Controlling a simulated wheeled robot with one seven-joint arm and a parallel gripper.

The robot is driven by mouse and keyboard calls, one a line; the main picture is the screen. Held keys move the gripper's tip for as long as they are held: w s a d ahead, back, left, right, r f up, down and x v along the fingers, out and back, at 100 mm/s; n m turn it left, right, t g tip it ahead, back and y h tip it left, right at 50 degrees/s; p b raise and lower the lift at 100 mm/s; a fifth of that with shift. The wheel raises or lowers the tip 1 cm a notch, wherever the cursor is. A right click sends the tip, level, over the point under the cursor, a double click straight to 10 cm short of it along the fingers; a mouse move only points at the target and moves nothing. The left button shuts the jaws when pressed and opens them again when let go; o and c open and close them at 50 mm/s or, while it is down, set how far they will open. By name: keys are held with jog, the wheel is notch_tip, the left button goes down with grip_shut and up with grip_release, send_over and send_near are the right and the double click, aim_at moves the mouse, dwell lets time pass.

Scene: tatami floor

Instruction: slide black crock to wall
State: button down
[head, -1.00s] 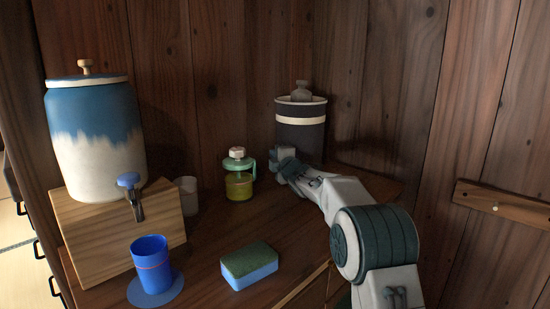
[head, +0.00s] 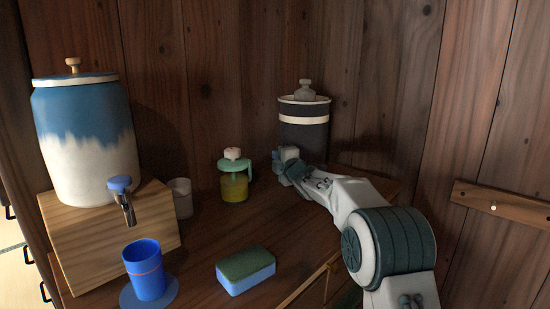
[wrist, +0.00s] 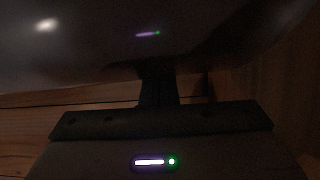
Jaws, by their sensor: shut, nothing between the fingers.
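The black crock (head: 303,133) stands upright at the back right of the wooden counter, close to the wooden wall. It has a cream band and a grey lid knob. My gripper (head: 287,155) is shut and empty, at the crock's lower front left in the head view. My arm hides part of the crock's base. In the wrist view the crock's dark, glossy side (wrist: 150,45) fills the top, right in front of my gripper (wrist: 158,85). I cannot tell whether they touch or how wide the gap behind the crock is.
A blue and white dispenser (head: 85,140) stands on a wooden box (head: 95,240) at left. A small cup (head: 180,197), a green-topped bottle (head: 234,180), a sponge (head: 245,270) and a blue cup (head: 146,272) on a coaster (head: 128,297) are on the counter (head: 215,220).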

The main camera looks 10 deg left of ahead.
jog(key=a, duration=0.3)
jog(key=a+b, duration=0.1)
jog(key=shift+w+a+f, duration=0.15)
jog(key=shift+w, duration=0.1)
jog(key=v, duration=1)
jog(key=shift+w+d, duration=0.15)
jog(key=shift+d, duration=0.1)
jog(key=s+d+r+m+g+h+p, duration=0.2)
jog(key=s+d+r+m+h+p, duration=0.2)
jog(key=s+d+r+m+p, duration=0.4)
jog(key=s+d+r+m+g+h+p, duration=0.2)
jog(key=s+d+r+m+h+p, duration=0.3)
jog(key=d+p, duration=0.5)
jog(key=s+d+r+m+g+p, duration=0.1)
jog(key=s+d+m+g+p, duration=0.1)
jog(key=s, duration=0.8)
jog(key=s+d+r+m+g+p, duration=0.1)
jog(key=s+d+m+g+p, duration=0.2)
jog(key=s+p, duration=0.5)
jog(key=s+d+r+m+g+p, duration=0.2)
jog(key=s+m+p, duration=0.4)
jog(key=s, duration=0.6)
jog(key=d+g, duration=0.1)
jog(key=d, duration=0.1)
jog(key=shift+s+d+m+h, duration=0.25)
jog(key=shift+d+m+h, duration=0.05)
jog(key=shift+h, duration=0.1)
